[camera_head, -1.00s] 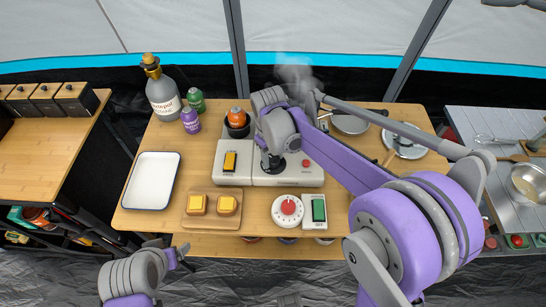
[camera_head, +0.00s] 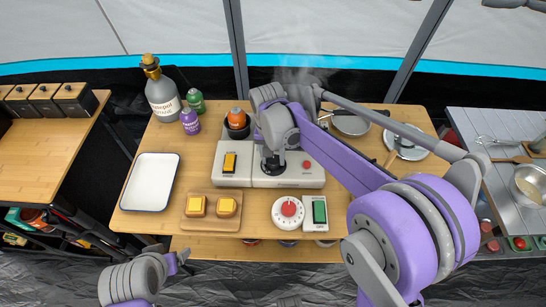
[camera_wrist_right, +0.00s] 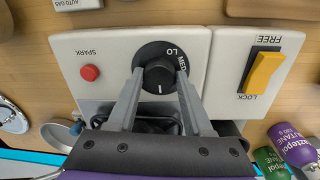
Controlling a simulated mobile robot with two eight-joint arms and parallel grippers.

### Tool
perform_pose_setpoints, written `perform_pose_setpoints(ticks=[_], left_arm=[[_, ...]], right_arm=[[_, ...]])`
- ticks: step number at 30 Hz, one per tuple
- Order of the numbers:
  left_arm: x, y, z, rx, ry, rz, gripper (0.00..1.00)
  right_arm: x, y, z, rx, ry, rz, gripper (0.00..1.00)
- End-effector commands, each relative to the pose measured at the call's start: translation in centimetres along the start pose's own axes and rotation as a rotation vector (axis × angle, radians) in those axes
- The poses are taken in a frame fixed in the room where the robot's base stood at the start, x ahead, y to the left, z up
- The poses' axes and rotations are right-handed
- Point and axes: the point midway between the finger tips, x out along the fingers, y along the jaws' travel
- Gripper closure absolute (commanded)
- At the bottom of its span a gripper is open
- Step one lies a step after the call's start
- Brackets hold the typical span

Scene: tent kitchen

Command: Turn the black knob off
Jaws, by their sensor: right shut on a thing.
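The black knob (camera_wrist_right: 159,76) sits on the white stove panel (camera_wrist_right: 104,88) in the right wrist view, with LO and MED marks on the dark dial around it. My right gripper (camera_wrist_right: 160,84) has its two fingers on either side of the knob, shut on it. In the head view my right gripper (camera_head: 272,164) reaches down onto the panel (camera_head: 292,178), and its wrist hides most of the knob. My left gripper (camera_head: 181,259) is at the lower left, off the table's front edge, too small to judge its fingers.
A red SPARK button (camera_wrist_right: 90,73) and a yellow lock switch (camera_wrist_right: 263,72) flank the knob. Bottles (camera_head: 162,92) stand at the back left.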

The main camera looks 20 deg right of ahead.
Motion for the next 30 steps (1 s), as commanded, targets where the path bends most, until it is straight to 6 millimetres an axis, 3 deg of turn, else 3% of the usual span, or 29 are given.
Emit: perform_pose_setpoints(ticks=[22,23,27,30], left_arm=[[0.07,0.00,0.06,0.000,0.000,0.000,0.20],[0.07,0.00,0.06,0.000,0.000,0.000,0.20],[0.07,0.00,0.06,0.000,0.000,0.000,0.20],[0.07,0.00,0.06,0.000,0.000,0.000,0.20]], right_arm=[[-0.05,0.04,-0.08,0.095,-0.004,0.000,1.00],[-0.05,0.04,-0.08,0.095,-0.004,0.000,0.48],[-0.03,0.03,-0.06,0.094,-0.005,0.000,0.22],[-0.03,0.02,-0.05,0.094,-0.005,0.000,0.20]])
